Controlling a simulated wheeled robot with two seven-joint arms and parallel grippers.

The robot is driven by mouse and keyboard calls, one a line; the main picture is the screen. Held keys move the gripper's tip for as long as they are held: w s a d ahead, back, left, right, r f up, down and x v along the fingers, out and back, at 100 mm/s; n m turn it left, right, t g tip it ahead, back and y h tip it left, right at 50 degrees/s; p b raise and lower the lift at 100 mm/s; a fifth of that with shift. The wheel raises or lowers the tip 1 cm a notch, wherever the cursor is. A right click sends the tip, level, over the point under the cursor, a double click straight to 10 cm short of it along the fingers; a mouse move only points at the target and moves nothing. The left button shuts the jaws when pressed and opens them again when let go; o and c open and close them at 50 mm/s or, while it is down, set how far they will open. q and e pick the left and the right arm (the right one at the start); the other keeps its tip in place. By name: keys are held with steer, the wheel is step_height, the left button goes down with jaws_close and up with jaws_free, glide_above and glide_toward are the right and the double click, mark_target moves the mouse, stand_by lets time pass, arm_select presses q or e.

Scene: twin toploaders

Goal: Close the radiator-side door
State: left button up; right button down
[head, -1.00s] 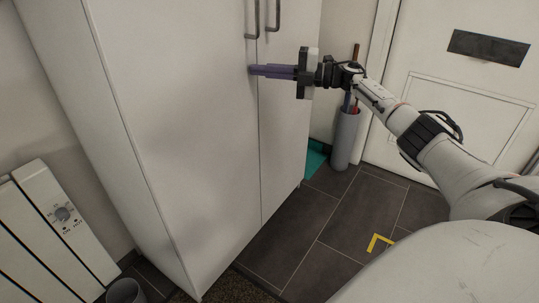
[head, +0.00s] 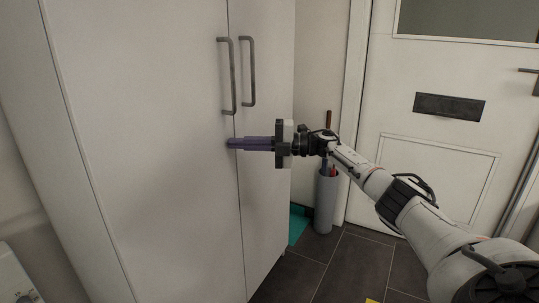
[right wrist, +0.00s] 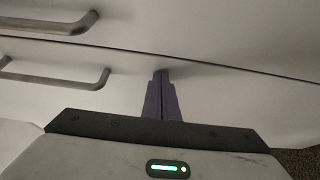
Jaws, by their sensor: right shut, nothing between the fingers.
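The radiator-side door (head: 150,160) is the wide white left door of a tall cabinet, with a grey bar handle (head: 227,75) near its right edge. It looks flush with the narrower-looking right door (head: 263,190), with a thin seam between them. My right gripper (head: 230,143) is shut and empty. Its purple fingertips are at the radiator-side door's edge by the seam, just below the handles, and appear to touch it. In the right wrist view the fingers (right wrist: 161,76) end close to the dark seam line. My left gripper is not in view.
A pale umbrella stand (head: 326,200) and a teal item (head: 298,224) stand right of the cabinet. A white door with a dark letter slot (head: 449,106) is behind.

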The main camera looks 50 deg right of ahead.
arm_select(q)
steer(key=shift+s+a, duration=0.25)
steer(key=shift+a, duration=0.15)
arm_select(e)
steer(key=v, duration=1)
steer(key=shift+s+d, duration=0.1)
steer(key=shift+d, duration=0.05)
